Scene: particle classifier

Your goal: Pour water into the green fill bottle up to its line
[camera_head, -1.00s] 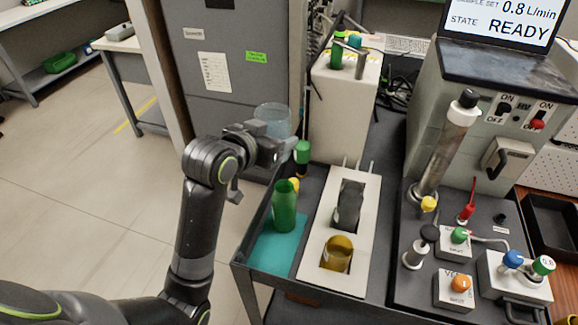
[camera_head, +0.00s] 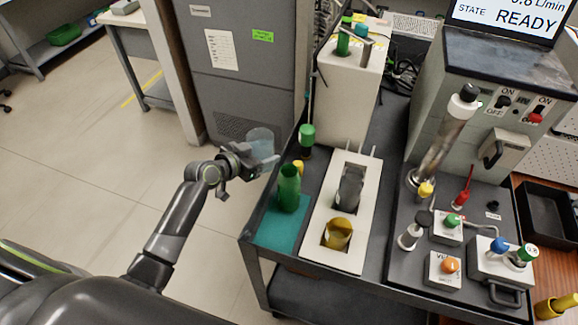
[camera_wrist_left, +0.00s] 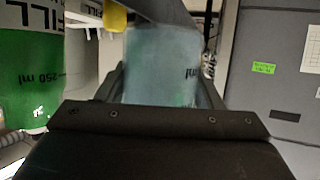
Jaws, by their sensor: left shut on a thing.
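The green fill bottle (camera_head: 289,190) stands upright on a teal mat (camera_head: 278,236) at the left end of the cart. In the left wrist view the bottle (camera_wrist_left: 30,80) is at the left, with a "250 ml" mark. My left gripper (camera_head: 258,160) is shut on a clear beaker (camera_head: 262,141), up and left of the bottle in the head view and apart from it. The beaker (camera_wrist_left: 165,55) looks roughly upright and fills the middle of the wrist view. Its water level is not clear. My right gripper is not in view.
A green-capped bottle (camera_head: 307,136) and a yellow cap (camera_head: 298,167) stand behind the fill bottle. A white rack (camera_head: 319,228) with a grey and an amber vessel lies right of it. The cart's raised rim (camera_head: 253,203) runs along the left.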

